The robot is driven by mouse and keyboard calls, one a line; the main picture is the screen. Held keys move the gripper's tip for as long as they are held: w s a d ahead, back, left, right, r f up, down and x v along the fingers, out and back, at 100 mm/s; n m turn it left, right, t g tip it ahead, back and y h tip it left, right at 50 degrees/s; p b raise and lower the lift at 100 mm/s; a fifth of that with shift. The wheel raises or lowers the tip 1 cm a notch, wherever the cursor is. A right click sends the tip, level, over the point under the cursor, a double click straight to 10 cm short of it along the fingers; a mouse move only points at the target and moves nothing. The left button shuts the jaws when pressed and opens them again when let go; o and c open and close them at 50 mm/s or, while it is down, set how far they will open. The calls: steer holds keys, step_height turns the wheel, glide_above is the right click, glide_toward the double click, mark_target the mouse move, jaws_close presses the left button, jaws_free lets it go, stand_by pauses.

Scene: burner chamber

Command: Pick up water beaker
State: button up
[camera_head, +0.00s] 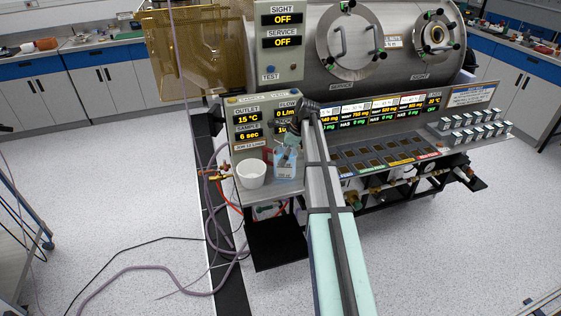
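A clear, pale-blue beaker (285,171) with markings on its front stands upright on the small grey shelf (270,197) in front of the burner chamber. My gripper (286,151) is at the top of the beaker, at the end of my arm, which comes up from the bottom of the picture. The gripper is small and partly merges with the beaker and the panel behind. I cannot tell whether its fingers are open or shut, or whether they touch the beaker.
A white bowl (251,174) stands just left of the beaker. A control panel (262,122) rises close behind. A tray of dark slots (385,154) and rows of small blocks (470,126) lie to the right. Hoses (219,240) hang at the left.

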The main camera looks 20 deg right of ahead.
steer(key=shift+w+a+f, duration=0.1)
steer(key=shift+a+f, duration=0.1)
steer(key=shift+f, duration=0.3)
steer(key=c, duration=1.5)
steer(key=shift+c, duration=0.2)
steer(key=shift+r, duration=0.3)
